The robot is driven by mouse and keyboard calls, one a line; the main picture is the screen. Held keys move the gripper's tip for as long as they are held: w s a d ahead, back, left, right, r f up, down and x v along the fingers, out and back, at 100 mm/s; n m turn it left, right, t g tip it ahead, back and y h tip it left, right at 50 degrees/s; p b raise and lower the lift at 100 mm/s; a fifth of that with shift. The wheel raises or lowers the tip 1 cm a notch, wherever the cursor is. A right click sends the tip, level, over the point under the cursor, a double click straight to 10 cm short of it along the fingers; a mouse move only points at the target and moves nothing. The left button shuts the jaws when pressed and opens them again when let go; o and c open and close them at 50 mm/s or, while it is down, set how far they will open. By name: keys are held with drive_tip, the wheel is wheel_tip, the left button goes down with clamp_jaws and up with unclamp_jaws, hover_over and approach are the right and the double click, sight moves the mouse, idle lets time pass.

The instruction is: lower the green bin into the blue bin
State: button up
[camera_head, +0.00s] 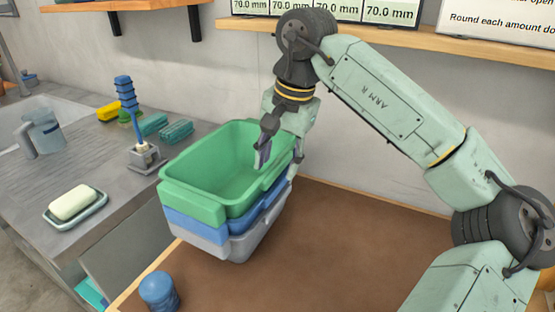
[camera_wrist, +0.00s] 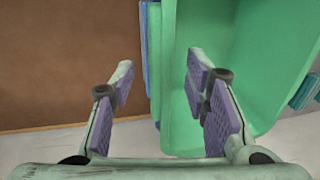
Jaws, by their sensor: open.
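The green bin (camera_head: 195,203) is open-topped and empty, at the top of a stack in the head view. The blue bin (camera_head: 205,228) is directly beneath it, with only its outer band showing. The green bin looks seated in the blue bin; its underside is hidden. My gripper (camera_head: 272,155) is at the green bin's right rim, pointing down. In the wrist view my gripper (camera_wrist: 158,82) is open, with one finger over the green bin's inside (camera_wrist: 250,60) and the other outside the wall. A strip of the blue bin (camera_wrist: 146,50) shows beside the green wall.
A grey bin (camera_head: 236,245) is under the blue one on the brown tabletop (camera_head: 350,240). A blue knob-like object (camera_head: 159,290) stands in front. Left are a soap dish (camera_head: 76,212), a brush in a holder (camera_head: 146,157) and a jug (camera_head: 40,134). The tabletop right of the stack is clear.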

wheel_tip(320, 180, up, 7)
drive_tip(key=d+p, duration=0.1)
drive_tip(key=p, duration=0.4)
drive_tip(key=shift+s+d, duration=0.15)
drive_tip(key=shift+s, duration=0.15)
idle(0.7)
